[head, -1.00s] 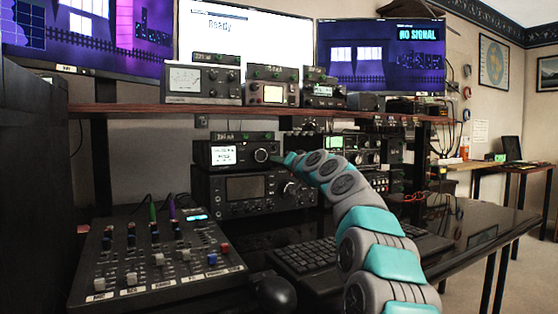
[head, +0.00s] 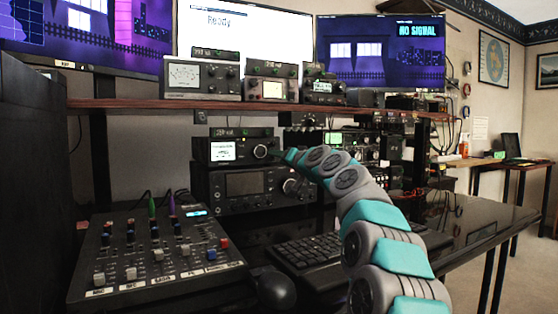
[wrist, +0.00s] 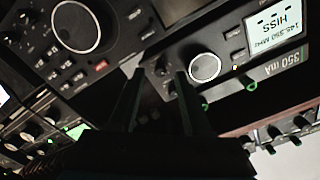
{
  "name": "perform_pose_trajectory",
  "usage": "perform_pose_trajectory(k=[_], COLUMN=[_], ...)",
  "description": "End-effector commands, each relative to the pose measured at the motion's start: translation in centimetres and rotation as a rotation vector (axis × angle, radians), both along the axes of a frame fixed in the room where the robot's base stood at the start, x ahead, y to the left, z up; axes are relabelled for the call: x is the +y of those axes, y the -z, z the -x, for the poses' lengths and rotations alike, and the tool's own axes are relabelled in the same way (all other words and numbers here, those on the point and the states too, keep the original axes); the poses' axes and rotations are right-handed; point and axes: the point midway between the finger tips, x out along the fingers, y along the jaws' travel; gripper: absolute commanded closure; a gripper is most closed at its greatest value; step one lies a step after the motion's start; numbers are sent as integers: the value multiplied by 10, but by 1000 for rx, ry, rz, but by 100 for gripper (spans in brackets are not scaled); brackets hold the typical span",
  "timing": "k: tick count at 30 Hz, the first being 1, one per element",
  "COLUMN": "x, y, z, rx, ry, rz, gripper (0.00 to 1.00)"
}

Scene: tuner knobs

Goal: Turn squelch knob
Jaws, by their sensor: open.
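A dark radio (head: 222,151) with a lit white display stands on a larger radio, below the wooden shelf. In the wrist view its display (wrist: 277,28) reads HISS and 145.350 MHz. A round knob with a bright ring (head: 261,151) is right of the display in the head view. The same knob shows in the wrist view (wrist: 205,67). No squelch label is readable. My gripper (wrist: 158,80) is open, with its two dark fingers apart and nothing visible between them. The fingertips appear near the radio's front, beside the bright-ringed knob. In the head view the fingers are too small and dark to make out.
The larger radio (head: 245,187) has its own big knob, which also shows in the wrist view (wrist: 76,27). A mixer (head: 150,262), a keyboard (head: 300,252) and a mouse (head: 276,290) lie on the desk. The wooden shelf (head: 150,104) runs above the radios.

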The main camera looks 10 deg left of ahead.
Motion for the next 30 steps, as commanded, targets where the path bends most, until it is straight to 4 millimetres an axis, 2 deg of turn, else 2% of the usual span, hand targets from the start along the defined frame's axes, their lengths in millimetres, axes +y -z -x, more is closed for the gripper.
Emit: perform_pose_trajectory(k=[18, 30], x=[-34, -38], y=[1, 0], z=[50, 57], rx=[1, 0], ry=[0, -1], rz=[-2, 0], gripper=[52, 52])
